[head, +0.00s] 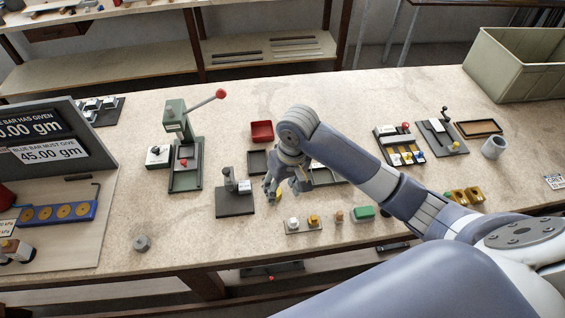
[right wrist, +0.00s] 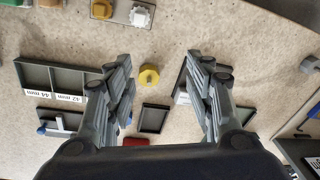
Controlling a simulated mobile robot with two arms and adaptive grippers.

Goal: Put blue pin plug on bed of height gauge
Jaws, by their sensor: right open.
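I cannot pick out a blue pin plug for sure in either view. The height gauge (head: 235,202), a dark bed with a post and a small pale label, stands just left of my right gripper in the head view. My right gripper (head: 282,193) points down over the table, open and empty. In the right wrist view my right gripper (right wrist: 158,95) has its fingers wide apart. A round yellow plug (right wrist: 149,76) lies on the table between and below them. A finger partly hides the dark gauge bed in the wrist view. My left gripper is not in view.
A holder (head: 303,228) with white and yellow pieces lies in front. A green block (head: 364,213) is right of it. A red bin (head: 262,131) and a green press (head: 180,145) stand behind. A labelled tray (right wrist: 62,77) is near the gripper. The front left table is mostly clear.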

